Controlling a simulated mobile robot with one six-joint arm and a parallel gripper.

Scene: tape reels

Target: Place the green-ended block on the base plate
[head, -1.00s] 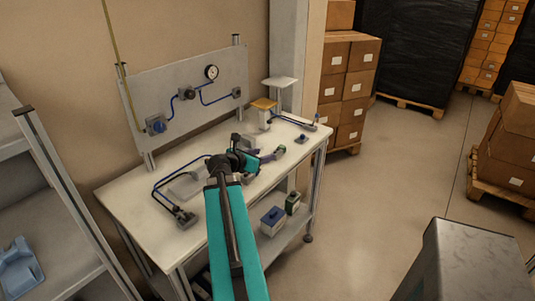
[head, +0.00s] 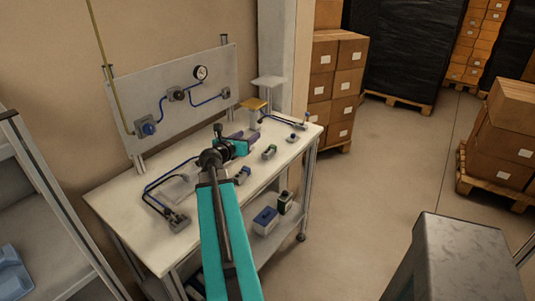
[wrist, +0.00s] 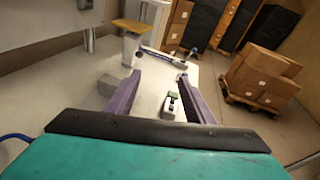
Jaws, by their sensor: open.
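A small grey block with a green end (head: 269,152) lies on the right half of the white bench. It appears to be the block with green and black on top (wrist: 171,106) in the wrist view, low between the finger lines. My gripper (wrist: 160,78) is open and empty, its purple fingers apart above the bench. In the head view my gripper (head: 243,135) is over the rear middle of the bench, left of the block. A flat pale plate (head: 178,188), perhaps the base plate, lies left of my arm, partly hidden by blue tubing.
A yellow-topped stand (head: 254,104) is at the back. A gauge panel (head: 170,100) rises behind the bench.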

